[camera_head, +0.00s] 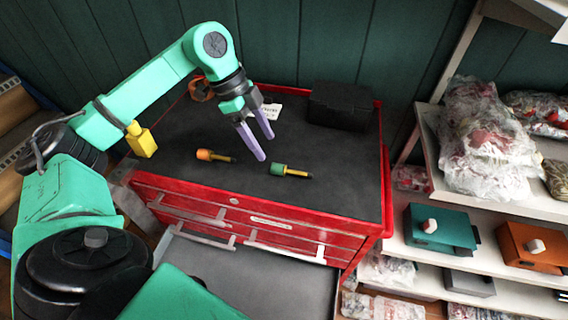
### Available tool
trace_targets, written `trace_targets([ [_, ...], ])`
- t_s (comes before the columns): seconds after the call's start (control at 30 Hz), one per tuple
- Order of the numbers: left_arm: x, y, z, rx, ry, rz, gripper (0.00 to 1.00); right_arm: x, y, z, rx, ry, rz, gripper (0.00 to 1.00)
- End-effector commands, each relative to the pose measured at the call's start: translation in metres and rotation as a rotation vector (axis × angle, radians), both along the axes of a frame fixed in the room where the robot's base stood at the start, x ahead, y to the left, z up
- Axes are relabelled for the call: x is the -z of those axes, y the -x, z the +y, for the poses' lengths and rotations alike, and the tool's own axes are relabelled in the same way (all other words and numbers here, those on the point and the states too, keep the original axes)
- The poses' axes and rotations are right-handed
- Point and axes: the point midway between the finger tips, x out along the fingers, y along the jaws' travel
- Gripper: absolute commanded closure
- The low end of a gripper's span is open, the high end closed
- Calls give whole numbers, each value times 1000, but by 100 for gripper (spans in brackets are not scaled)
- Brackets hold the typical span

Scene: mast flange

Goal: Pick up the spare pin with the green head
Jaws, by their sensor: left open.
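The spare pin with the green head (279,169) lies on the dark top of the red tool cabinet (386,190), its yellow shaft pointing right and ending in a dark tip. A similar pin with an orange head (205,155) lies to its left. My left gripper (262,148) is open and empty, with its two purple fingers pointing down. In the picture its fingertips are just above and left of the green head; I cannot tell the exact height. My right gripper is not in view.
A black box (341,105) stands at the cabinet's back right, and a white label (270,111) lies behind the gripper. An orange ring-like object (201,90) is at the back left. Shelves with bagged goods (485,135) and a teal box (440,229) stand right. A drawer (245,275) is open in front.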

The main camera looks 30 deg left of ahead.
Motion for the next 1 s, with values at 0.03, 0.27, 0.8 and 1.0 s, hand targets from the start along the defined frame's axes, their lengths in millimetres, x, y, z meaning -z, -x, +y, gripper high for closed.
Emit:
trace_targets([
  [0.03, 9, 0, -5, 3, 0, 4, 28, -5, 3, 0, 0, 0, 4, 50],
  [0.27, 36, -3, -20, 3, 4, 2, 28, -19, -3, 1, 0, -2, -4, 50],
  [0.8, 75, -8, -37, 1, 3, -3, 70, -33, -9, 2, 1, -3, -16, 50],
  [1.0, 74, -8, -37, 2, 3, -3, 100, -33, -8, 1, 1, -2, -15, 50],
])
